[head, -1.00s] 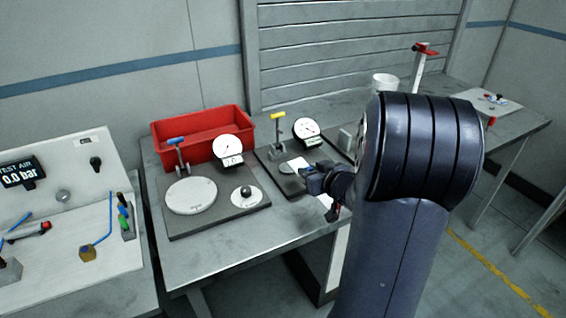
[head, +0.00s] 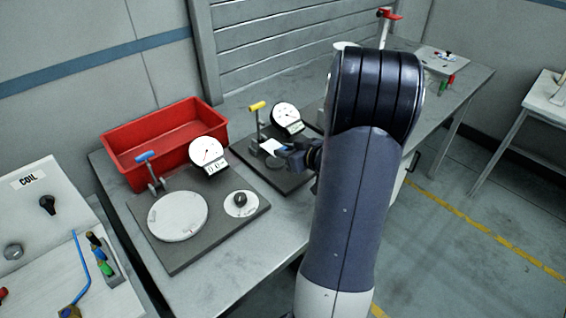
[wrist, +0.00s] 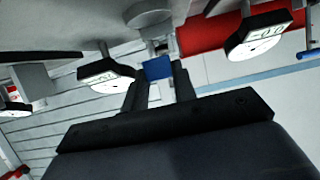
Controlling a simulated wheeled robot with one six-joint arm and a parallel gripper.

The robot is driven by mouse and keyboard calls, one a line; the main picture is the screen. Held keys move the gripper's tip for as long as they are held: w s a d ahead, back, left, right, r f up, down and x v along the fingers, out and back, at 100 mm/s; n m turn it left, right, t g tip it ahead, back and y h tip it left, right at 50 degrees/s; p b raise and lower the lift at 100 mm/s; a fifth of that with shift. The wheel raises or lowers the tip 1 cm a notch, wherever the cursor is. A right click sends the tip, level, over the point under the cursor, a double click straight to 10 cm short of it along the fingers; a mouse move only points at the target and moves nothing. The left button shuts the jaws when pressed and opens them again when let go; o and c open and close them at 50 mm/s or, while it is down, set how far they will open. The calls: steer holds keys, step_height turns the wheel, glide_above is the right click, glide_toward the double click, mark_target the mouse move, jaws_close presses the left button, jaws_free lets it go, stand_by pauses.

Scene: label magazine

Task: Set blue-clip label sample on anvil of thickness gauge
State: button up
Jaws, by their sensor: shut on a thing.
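My gripper (head: 288,151) is shut on the blue clip (wrist: 157,68), which shows between its two fingers in the wrist view. In the head view a white label sample (head: 273,146) extends left from the fingertips. I cannot tell whether the label touches the disc. That gauge has a round white dial (head: 286,117) behind the label. My arm hides the right part of its dark base.
A second gauge with a blue lever (head: 147,156) and a large white disc (head: 178,216) stands to the left. A red bin (head: 165,135) is behind it. A white tray (head: 440,62) with small items lies at the far right of the bench (head: 225,270).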

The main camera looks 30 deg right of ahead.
steer(key=shift+f, duration=2.25)
steer(key=shift+f+b, duration=0.15)
steer(key=shift+b, duration=0.15)
steer(key=o, duration=0.9)
steer(key=shift+o, duration=0.2)
steer(key=shift+r, duration=0.25)
steer(key=v, duration=1.2)
steer(key=shift+f, duration=0.2)
